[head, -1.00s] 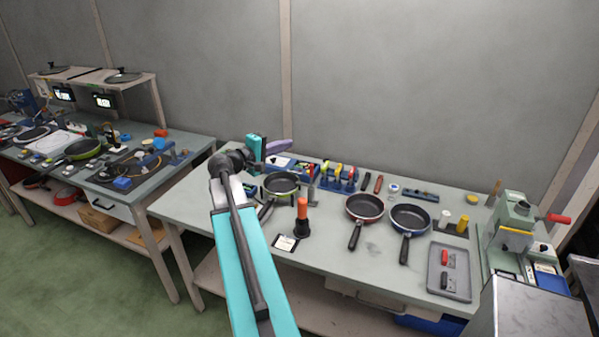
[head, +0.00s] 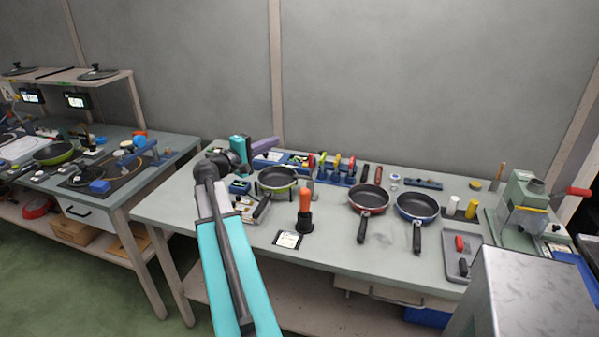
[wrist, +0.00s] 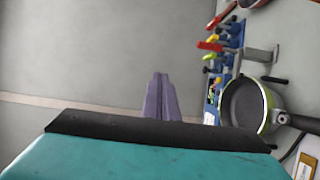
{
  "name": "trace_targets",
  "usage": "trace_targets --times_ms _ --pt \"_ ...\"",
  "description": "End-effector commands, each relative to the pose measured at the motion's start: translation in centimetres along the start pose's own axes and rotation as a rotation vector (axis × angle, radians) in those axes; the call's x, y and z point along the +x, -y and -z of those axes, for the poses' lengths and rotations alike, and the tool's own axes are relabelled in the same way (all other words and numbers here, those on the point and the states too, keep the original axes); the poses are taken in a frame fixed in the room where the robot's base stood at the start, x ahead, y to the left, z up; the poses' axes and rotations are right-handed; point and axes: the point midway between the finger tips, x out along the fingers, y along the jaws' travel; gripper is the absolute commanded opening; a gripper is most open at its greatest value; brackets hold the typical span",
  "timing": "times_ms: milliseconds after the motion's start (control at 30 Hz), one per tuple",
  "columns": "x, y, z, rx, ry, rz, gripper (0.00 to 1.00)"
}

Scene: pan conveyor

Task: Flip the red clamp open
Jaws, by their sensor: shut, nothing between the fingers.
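My gripper (head: 265,145) has purple fingers and a teal body. In the wrist view its fingers (wrist: 160,98) are together and empty, pointing at the grey wall. In the head view it is over the back left of the bench, left of a blue rack with a row of coloured handles. A red handle (head: 351,164) stands at the right of that row. A red handle also shows in the wrist view (wrist: 209,46), to the right of the fingers and apart from them. I cannot tell for sure which red part is the clamp.
A green-rimmed pan (head: 278,179) sits just in front of the rack. A red pan (head: 369,198) and a blue pan (head: 417,206) lie to the right. An orange-handled tool (head: 305,201) stands upright at the front. A machine with a red lever (head: 579,191) is at far right.

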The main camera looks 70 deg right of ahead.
Motion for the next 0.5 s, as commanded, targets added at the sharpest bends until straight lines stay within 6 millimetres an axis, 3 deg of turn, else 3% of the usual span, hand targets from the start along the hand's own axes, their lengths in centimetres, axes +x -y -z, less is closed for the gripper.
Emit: trace_targets --times_ms 33,500 --pt "0.1 1.8 -0.1 0.0 0.001 0.0 0.0" --pt "0.8 9.1 -0.6 0.0 0.013 0.0 0.0"
